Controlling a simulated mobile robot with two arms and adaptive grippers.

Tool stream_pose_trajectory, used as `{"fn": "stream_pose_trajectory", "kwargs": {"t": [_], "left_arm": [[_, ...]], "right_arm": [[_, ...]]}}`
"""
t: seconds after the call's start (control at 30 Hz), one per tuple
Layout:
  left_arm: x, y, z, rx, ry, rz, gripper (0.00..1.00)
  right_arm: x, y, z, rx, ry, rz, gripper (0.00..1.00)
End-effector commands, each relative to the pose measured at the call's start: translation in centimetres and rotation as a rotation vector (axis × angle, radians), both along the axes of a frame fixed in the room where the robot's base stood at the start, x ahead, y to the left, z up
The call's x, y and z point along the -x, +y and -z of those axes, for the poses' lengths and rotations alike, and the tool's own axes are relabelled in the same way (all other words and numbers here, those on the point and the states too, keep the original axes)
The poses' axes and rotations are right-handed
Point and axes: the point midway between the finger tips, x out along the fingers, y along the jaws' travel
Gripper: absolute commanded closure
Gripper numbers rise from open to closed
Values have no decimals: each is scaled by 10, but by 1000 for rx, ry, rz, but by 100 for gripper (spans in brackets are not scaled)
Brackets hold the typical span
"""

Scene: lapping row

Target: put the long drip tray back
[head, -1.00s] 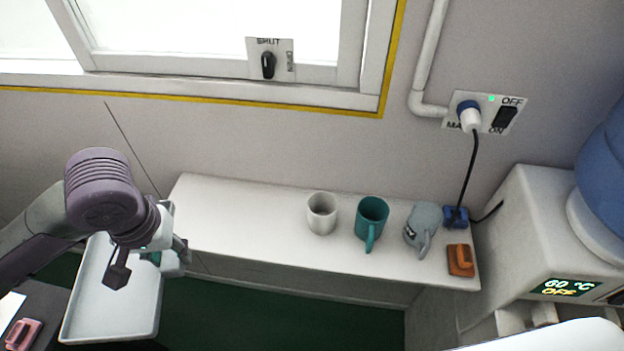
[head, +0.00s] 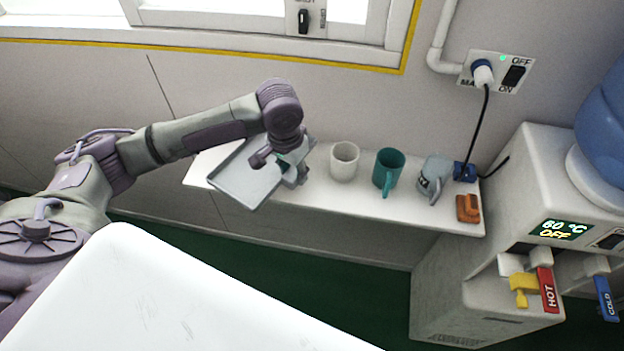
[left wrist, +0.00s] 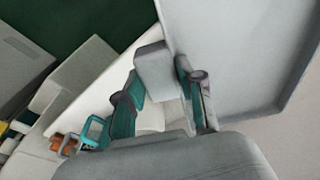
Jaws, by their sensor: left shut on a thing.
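The long drip tray (head: 238,182) is a pale grey shallow tray with a raised rim. In the head view it is tilted in front of the left end of the white shelf, and I cannot tell whether it touches the shelf. My left gripper (head: 285,172) is shut on its right end. In the left wrist view the tray (left wrist: 235,60) fills the upper right, and a grey block (left wrist: 154,70) shows by the fingers of the gripper (left wrist: 165,92). The water dispenser (head: 455,285) stands at the right, with a red HOT tap and a blue COLD tap. My right gripper is not in view.
On the white shelf (head: 330,203) stand a white mug (head: 344,162), a teal mug (head: 388,170), a grey mug (head: 434,176) and an orange item (head: 467,208). A black cord (head: 478,125) runs from the wall plug down to the shelf. Green floor lies in front.

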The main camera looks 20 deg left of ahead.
Motion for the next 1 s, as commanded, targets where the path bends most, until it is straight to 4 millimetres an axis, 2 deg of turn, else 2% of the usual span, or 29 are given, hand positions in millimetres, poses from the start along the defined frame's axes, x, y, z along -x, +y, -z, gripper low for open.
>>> {"fn": "stream_pose_trajectory", "kwargs": {"t": [0.07, 0.17, 0.33, 0.5, 0.87, 0.9, 1.0], "left_arm": [[1, 0, 14, 0, 2, 0, 100], [0, -1, 25, 1, -2, 0, 100], [1, -1, 38, 1, 0, 0, 100], [0, -1, 62, 0, 0, -2, 100], [0, -1, 68, 0, -2, 0, 100], [0, -1, 69, 1, -2, 0, 61], [0, -1, 69, 0, -2, 0, 44]], "right_arm": [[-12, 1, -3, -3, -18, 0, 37], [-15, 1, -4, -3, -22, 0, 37], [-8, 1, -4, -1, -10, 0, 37], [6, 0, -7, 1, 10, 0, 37], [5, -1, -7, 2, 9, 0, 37], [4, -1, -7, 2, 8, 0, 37], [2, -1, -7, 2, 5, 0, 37]]}}
